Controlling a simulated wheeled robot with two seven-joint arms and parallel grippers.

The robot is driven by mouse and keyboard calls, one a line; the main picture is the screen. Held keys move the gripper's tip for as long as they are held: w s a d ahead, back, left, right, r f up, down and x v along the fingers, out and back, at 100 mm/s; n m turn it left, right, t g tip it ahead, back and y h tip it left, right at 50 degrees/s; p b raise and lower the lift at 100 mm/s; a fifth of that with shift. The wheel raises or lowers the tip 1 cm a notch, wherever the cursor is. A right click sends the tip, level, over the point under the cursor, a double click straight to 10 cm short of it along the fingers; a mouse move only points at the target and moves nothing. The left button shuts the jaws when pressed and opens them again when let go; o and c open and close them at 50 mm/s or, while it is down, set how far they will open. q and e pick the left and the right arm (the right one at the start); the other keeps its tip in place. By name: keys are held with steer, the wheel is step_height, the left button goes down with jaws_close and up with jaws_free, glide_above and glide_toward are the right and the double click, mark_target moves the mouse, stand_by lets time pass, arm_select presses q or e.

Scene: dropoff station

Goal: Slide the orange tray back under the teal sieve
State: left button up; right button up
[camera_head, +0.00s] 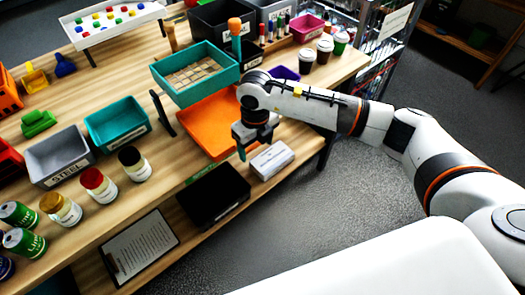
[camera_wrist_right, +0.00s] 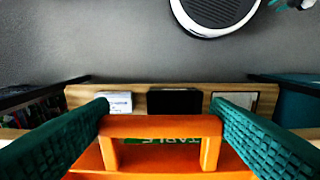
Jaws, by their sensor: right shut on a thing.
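The teal sieve (camera_head: 165,83), a box with a grid floor, stands raised over the table at the back middle in the head view. The orange tray (camera_head: 203,126) lies below it and sticks out at its front side. My right gripper (camera_head: 248,143) is at the tray's front edge. In the right wrist view, its teal ridged fingers (camera_wrist_right: 160,122) are shut on the ends of the tray's orange handle (camera_wrist_right: 160,124). The tray's back part is hidden under the sieve. My left gripper is not in view.
A white box (camera_head: 271,160) and a black bin (camera_head: 213,195) are near the gripper, at the table's front. A teal bin (camera_head: 117,127), a grey bin (camera_head: 58,160) and several jars stand to the left. Cups and bins stand at the right back.

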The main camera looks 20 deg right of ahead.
steer(key=shift+w+a+f+b, duration=0.15)
steer(key=shift+w+f+b, duration=0.2)
steer(key=shift+f+b, duration=0.3)
steer(key=shift+w+a+f+b, duration=0.1)
steer(key=shift+w+f+b, duration=0.25)
steer(key=shift+f+b, duration=0.25)
steer(key=o, duration=1.4)
steer(key=shift+c, duration=0.2)
